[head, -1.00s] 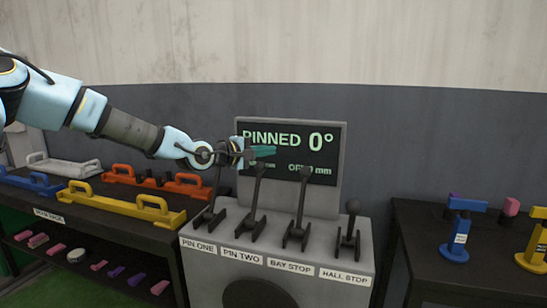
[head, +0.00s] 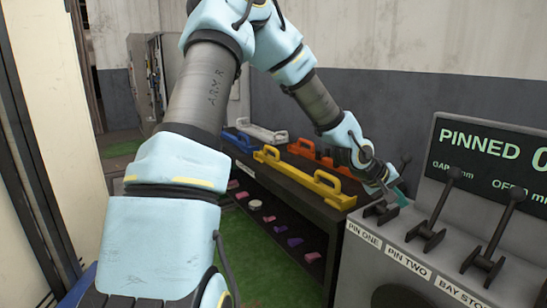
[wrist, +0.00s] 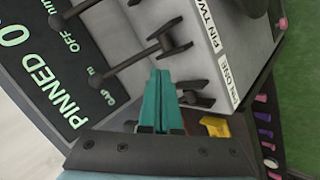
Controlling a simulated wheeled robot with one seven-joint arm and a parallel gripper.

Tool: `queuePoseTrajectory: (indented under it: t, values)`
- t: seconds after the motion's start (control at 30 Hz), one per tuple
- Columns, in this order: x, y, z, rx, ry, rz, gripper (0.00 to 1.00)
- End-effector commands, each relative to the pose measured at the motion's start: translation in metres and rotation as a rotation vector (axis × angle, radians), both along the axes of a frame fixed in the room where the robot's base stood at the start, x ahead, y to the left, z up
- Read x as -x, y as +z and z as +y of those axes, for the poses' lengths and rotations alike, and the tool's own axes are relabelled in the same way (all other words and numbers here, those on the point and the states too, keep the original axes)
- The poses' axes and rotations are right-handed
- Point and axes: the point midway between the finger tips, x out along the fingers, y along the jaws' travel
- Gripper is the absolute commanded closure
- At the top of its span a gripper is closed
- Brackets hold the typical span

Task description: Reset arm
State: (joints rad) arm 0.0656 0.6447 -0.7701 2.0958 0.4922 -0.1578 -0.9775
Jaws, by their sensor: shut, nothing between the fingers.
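My arm reaches from the lower left of the head view toward the control console (head: 365,265). My gripper (head: 401,198) is at its end, close to the PIN ONE lever (head: 382,211); I cannot tell whether they touch. In the wrist view the teal fingers (wrist: 161,100) are pressed together with nothing between them. The PIN TWO lever (head: 436,212) and BAY STOP lever (head: 499,235) stand to the right. The screen (head: 490,160) reads PINNED and 0, cut off by the picture edge.
A dark bench (head: 290,190) left of the console bears yellow (head: 300,175), orange, blue and white handled pieces. Small coloured pieces lie on its lower shelf. A pale panel (head: 35,150) stands close at the far left. Green floor (head: 285,265) shows between.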

Motion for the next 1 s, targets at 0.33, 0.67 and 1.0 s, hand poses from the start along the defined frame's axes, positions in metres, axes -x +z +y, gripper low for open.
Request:
queuePoseTrajectory:
  t: [0.33,0.67,1.0]
  values:
    - [0.001,-0.024,0.253,-0.603,0.043,-0.071,1.0]
    - [0.084,-0.002,0.395,-0.782,0.061,0.091,1.0]
    - [0.098,0.0,0.407,-0.782,0.056,0.117,1.0]
